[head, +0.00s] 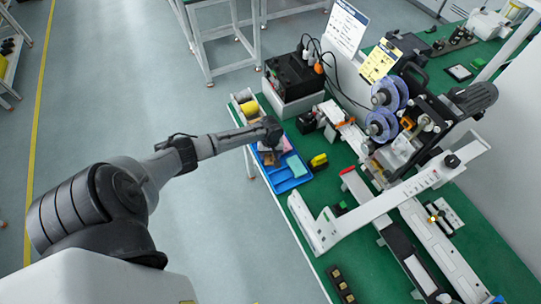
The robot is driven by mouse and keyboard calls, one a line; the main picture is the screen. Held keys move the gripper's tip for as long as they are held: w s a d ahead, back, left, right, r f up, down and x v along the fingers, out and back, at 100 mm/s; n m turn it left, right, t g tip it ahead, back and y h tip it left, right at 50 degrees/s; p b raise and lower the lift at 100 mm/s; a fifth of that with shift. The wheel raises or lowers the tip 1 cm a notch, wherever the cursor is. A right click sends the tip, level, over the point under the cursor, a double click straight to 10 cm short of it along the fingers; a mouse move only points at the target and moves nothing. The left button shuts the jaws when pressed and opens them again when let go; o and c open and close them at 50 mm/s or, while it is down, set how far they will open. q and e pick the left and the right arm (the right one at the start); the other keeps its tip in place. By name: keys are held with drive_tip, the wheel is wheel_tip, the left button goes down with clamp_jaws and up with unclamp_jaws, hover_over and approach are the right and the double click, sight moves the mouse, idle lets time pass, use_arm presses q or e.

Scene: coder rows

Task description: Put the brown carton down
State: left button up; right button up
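My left gripper (272,140) is over the far left part of the blue tray (290,184), at the left edge of the green bench. It is small and seen from behind, so its fingers cannot be made out. A brownish carton-like thing (269,158) shows just below the gripper, at the tray; whether the gripper touches or holds it cannot be told. A pale green block (296,166) lies in the tray beside it. My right gripper is not in view.
A bin with a yellow roll (248,108) stands just beyond the tray. A black and yellow thing (318,162) lies to its right. A black box (292,74) stands behind. The coding machine (400,140) with purple reels and a long white rail fill the right.

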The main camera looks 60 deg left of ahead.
use_arm(q)
drive_tip(key=c, duration=0.6)
drive_tip(key=shift+r, duration=0.15)
